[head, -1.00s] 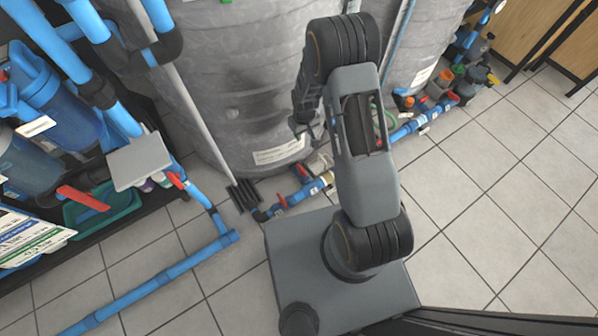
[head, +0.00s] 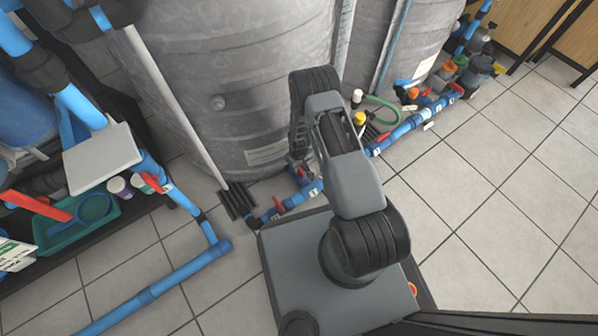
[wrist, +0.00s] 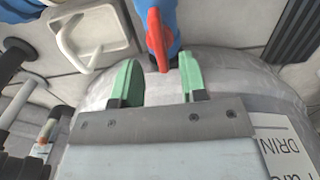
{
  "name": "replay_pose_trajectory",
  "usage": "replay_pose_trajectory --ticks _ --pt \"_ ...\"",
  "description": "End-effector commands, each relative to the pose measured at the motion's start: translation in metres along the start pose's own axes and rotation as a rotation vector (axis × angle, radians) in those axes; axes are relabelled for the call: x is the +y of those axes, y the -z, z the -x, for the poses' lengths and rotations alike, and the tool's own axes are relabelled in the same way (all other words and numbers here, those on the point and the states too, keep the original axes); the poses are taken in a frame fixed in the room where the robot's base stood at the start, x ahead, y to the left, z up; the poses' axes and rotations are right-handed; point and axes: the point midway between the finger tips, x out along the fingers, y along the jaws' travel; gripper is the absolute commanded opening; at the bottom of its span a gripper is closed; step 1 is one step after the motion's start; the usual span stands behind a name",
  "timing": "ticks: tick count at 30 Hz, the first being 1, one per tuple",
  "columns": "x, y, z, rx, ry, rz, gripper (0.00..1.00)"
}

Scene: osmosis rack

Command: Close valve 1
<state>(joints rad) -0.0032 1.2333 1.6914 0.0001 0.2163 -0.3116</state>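In the wrist view, my gripper (wrist: 159,72) has two green fingers spread apart. A red valve handle (wrist: 155,40) on a blue pipe fitting (wrist: 167,12) lies ahead of them. Its near end shows between the fingertips, with a gap on each side. In the head view, my arm reaches down by the large grey tank, and my fingers are hard to make out. A red handle (head: 299,173) shows close to the arm's end, on the blue floor pipe (head: 311,190). Another red handle (head: 279,205) is to its lower left. I cannot read which valve is number 1.
The grey tank (head: 230,85) stands right behind the pipe. A rack with a green tray (head: 75,228) is at left. Bottles and fittings (head: 455,75) stand at upper right. Tiled floor is clear at right.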

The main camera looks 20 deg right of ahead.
Motion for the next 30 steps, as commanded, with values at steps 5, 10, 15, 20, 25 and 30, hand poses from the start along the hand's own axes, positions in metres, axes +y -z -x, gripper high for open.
replay_pose_trajectory --ticks 5,10,15,20,25,30 --pt "0.0 0.0 -0.026 -0.001 0.0 -0.001 0.39" --pt "0.0 0.0 -0.036 -0.001 0.0 -0.001 0.39" --pt "0.0 0.0 -0.039 0.0 0.0 -0.001 0.39" --pt "0.0 0.0 -0.039 0.0 0.0 -0.001 0.39" --pt "0.0 0.0 -0.038 0.0 0.0 -0.001 0.29" --pt "0.0 0.0 -0.038 -0.001 0.0 -0.001 0.13"
